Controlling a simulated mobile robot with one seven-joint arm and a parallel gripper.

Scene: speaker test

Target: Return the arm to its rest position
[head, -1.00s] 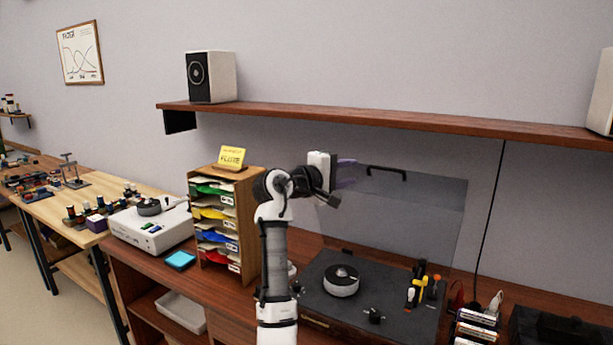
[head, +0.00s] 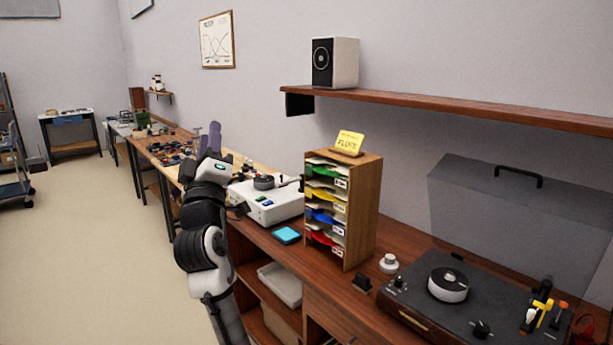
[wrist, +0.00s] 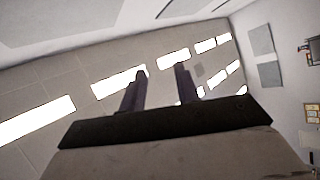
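My gripper (head: 207,136) is raised at the left of the head view, its purple fingers pointing up. In the wrist view the two fingers of my gripper (wrist: 160,69) stand apart with nothing between them. Behind them are the ceiling and its bright light strips. My white and black arm is folded upward in front of the workbench and covers part of it.
A white device (head: 268,205) and a wooden paper sorter (head: 365,208) stand on the brown desk, right of my arm. Further right is a turntable (head: 408,301) with its lid up. A speaker (head: 346,62) sits on the shelf (head: 460,107).

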